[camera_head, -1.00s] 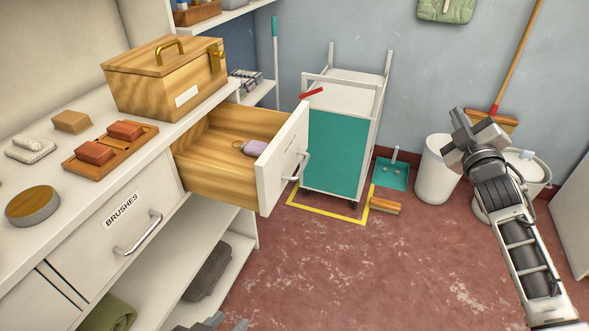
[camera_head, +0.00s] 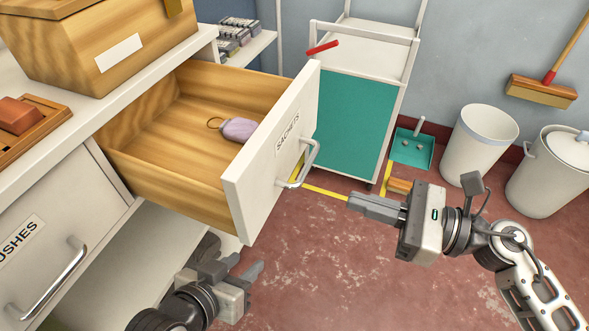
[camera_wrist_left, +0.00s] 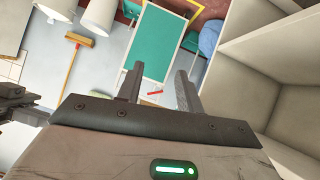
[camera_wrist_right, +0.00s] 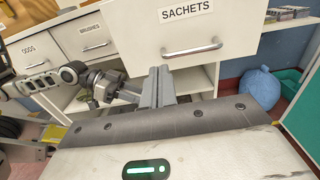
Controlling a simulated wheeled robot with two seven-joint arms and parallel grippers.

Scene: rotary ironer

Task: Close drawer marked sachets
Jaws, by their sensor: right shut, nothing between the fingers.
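The drawer marked SACHETS (camera_head: 268,165) stands pulled out from the white counter, with a bar handle (camera_head: 303,166) on its white front. It also shows in the right wrist view (camera_wrist_right: 230,35), label and handle facing the camera. A lilac pouch-like item (camera_head: 243,129) lies inside the drawer. My right gripper (camera_head: 352,202) is shut and empty, to the right of the drawer front, its fingers pointing towards it without touching. My left gripper (camera_head: 238,268) is below the drawer's front; its fingers stand apart and empty in the left wrist view (camera_wrist_left: 158,85).
A wooden box (camera_head: 105,45) stands on the counter above the drawer. The BRUSHES drawer (camera_head: 55,235) at left is shut. A white and teal trolley (camera_head: 355,125) stands behind the open drawer. White bins (camera_head: 475,145) stand at right. The red floor in front is mostly clear.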

